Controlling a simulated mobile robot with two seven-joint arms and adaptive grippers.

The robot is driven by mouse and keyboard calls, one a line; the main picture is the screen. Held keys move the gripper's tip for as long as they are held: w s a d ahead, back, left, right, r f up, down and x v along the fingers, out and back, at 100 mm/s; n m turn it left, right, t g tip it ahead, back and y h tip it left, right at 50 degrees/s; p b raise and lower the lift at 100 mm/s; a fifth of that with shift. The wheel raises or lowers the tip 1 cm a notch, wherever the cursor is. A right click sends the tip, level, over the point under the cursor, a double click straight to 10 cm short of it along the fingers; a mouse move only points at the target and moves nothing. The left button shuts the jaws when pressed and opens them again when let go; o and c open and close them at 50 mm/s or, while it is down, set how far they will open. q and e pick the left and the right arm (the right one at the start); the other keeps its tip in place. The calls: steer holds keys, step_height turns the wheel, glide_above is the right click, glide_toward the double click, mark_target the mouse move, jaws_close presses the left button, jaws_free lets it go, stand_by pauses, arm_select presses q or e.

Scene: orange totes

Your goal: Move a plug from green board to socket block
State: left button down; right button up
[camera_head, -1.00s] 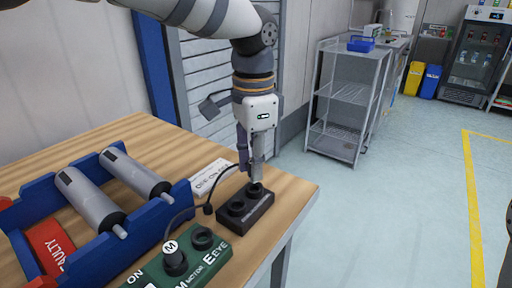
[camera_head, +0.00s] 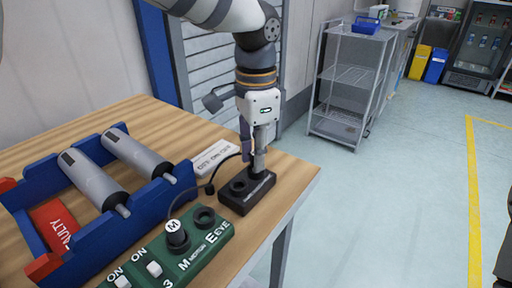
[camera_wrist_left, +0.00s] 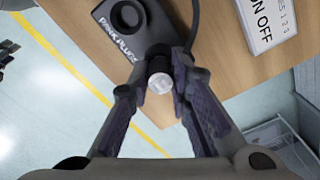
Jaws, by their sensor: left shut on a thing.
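The black socket block (camera_head: 232,200) lies on the wooden table near its right edge; it also shows in the left wrist view (camera_wrist_left: 110,35). Its nearer socket is empty. My left gripper (camera_head: 259,160) points down over the farther socket. In the left wrist view its fingers (camera_wrist_left: 161,85) are shut on a dark plug with a pale round end (camera_wrist_left: 160,72). The plug stands at the farther socket; how deep it sits cannot be told. The green board (camera_head: 198,252) at the front has a plug marked M (camera_head: 177,232) and an empty round socket beside it. My right gripper is not in view.
A blue rack (camera_head: 170,200) with two grey cylinders and a red FAULTY label stands left. A white ON/OFF label (camera_head: 212,157) lies behind the block. A black cable crosses the table near it. A metal shelf cart (camera_head: 350,75) stands on the floor beyond.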

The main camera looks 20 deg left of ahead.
arm_select(q)
steer(key=shift+f, duration=0.25)
stand_by(0.5)
steer(key=c, duration=1.4)
jaws_free()
steer(key=shift+r, duration=0.1)
step_height(320, 180, up, 12)
